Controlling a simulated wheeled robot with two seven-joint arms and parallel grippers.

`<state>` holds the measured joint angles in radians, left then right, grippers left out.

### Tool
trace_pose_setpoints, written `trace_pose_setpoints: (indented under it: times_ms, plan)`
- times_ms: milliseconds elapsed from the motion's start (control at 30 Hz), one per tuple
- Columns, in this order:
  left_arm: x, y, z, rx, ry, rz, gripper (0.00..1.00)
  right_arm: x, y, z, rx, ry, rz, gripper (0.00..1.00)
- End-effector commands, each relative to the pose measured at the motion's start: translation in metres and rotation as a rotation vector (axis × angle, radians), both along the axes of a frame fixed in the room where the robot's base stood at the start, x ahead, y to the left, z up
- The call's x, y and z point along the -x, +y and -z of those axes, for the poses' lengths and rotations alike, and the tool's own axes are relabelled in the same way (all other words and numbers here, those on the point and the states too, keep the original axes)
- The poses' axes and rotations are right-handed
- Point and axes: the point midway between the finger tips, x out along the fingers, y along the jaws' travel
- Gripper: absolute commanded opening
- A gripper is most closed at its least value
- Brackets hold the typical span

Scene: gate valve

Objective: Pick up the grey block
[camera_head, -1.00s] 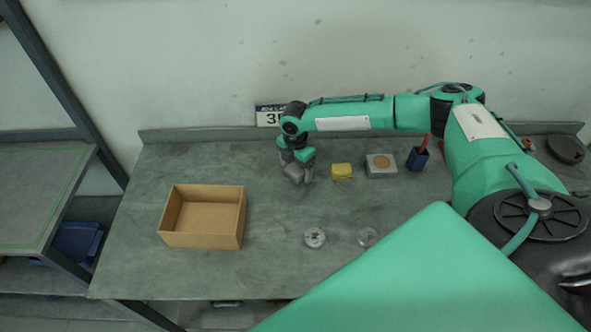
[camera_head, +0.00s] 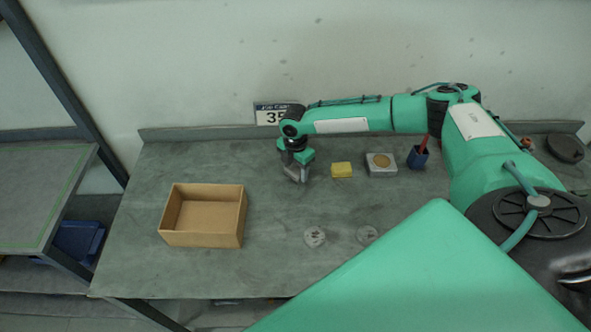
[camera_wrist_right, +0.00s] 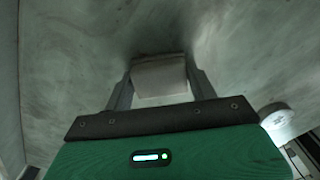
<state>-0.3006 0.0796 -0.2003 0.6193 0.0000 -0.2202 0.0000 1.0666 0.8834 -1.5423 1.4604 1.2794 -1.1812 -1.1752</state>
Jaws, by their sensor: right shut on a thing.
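The grey block (camera_wrist_right: 160,78) sits between the two fingers of my right gripper in the right wrist view, with a finger against each side. In the head view my right gripper (camera_head: 297,176) points down over the back middle of the table, between the cardboard box and the yellow block. It is shut on the grey block, which is small and mostly hidden by the fingers there. I cannot tell whether the block touches the table. My left gripper is not in view.
An open cardboard box (camera_head: 203,239) stands at the left. A yellow block (camera_head: 341,170), a grey item with a tan disc (camera_head: 381,164) and a blue cup (camera_head: 417,158) stand to the right. Two round metal pieces (camera_head: 315,237) lie in front. The table's middle is clear.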

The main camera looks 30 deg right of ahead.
Motion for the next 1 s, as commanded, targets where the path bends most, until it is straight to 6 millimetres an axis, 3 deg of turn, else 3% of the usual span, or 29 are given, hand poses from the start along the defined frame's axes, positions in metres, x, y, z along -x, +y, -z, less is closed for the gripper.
trace_pose_setpoints:
  times_ms: [267, 700, 1000]
  plan:
    - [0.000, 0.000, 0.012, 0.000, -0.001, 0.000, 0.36, -0.001, 0.000, -0.037, -0.001, -0.004, 0.000, 0.27]
    - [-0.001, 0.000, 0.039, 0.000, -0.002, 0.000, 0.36, -0.001, 0.000, -0.157, -0.001, -0.006, 0.000, 0.27]
    - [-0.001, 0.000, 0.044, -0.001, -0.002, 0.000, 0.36, 0.000, 0.000, -0.194, 0.000, -0.002, 0.000, 0.27]
